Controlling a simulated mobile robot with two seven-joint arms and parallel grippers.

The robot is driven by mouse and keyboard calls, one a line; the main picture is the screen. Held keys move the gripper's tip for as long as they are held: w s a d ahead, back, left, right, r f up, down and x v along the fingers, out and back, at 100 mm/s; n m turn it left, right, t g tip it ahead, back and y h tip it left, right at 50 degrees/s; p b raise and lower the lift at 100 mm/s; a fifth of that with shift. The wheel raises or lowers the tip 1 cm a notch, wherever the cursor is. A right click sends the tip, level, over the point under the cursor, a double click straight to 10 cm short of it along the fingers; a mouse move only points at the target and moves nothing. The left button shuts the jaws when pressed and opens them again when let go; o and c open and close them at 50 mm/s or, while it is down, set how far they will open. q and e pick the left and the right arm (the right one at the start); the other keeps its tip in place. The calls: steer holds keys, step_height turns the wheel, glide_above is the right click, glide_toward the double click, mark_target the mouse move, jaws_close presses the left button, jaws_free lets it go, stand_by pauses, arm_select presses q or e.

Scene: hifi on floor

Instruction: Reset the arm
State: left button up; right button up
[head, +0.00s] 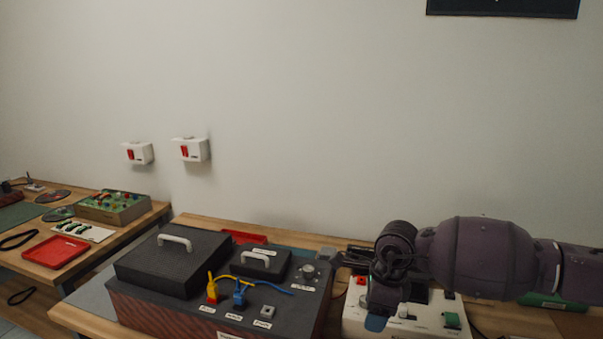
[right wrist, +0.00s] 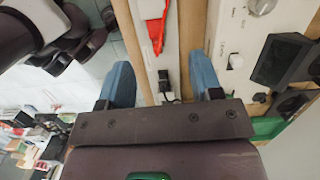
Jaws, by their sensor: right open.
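My right arm comes in from the right in the head view, over a white device with coloured buttons (head: 420,322). My right gripper (head: 355,290) is at the left end of the arm, by this device and the right side of the dark hi-fi box (head: 290,312). In the right wrist view its two blue fingers (right wrist: 162,80) stand apart with nothing held between them. I cannot tell whether a finger touches the device. The gripper and wrist hide part of the device. My left gripper is not in the head view.
The dark box carries a black lidded block (head: 175,265) with a white handle, a smaller handled block (head: 262,263), a yellow plug (head: 212,290) and a blue plug (head: 239,294). A red tray (head: 56,252) lies on the left table.

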steer(key=a+r+m+t+y, duration=0.5)
steer(key=a+r+m+y, duration=1)
steer(key=a+r+y, duration=0.15)
steer(key=d+f+m+t+h, duration=1)
steer(key=d+f+m+t, duration=0.3)
steer(key=m, duration=1.1)
steer(key=s+d+f+m+g+h, duration=0.35)
steer(key=s+d+f+m, duration=0.4)
steer(key=f, duration=0.45)
steer(key=s+d+f+m+g+h, duration=0.2)
steer(key=s+d+f, duration=0.2)
steer(key=s+f, duration=0.3)
steer(key=s+d+f+m+g+h, duration=0.1)
steer(key=s+d+f, duration=0.3)
steer(key=s, duration=0.9)
step_height(320, 180, down, 4)
steer(key=shift+d+r+m+g+h, duration=0.25)
steer(key=shift+d+m+g+h, duration=0.15)
steer(key=shift+h, duration=0.5)
